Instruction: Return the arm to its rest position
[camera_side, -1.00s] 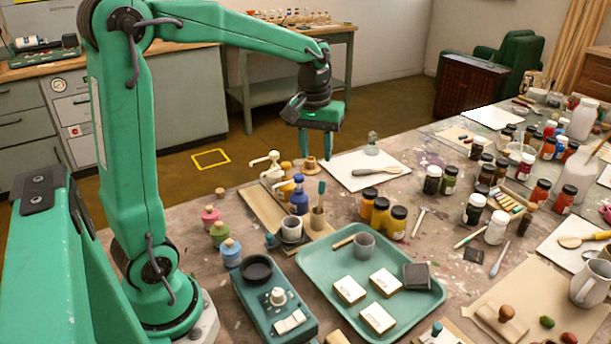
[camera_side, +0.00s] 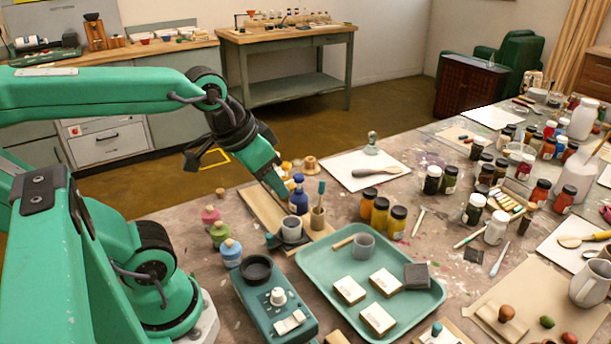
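My gripper (camera_side: 280,193) hangs down and to the right at the end of my green arm, over the back left part of the table. I see nothing held.
Pink, green and blue jars (camera_side: 230,252) line the table's left side. A green tray (camera_side: 329,264) with pale blocks lies in front. Open floor (camera_side: 380,118) is behind the table.

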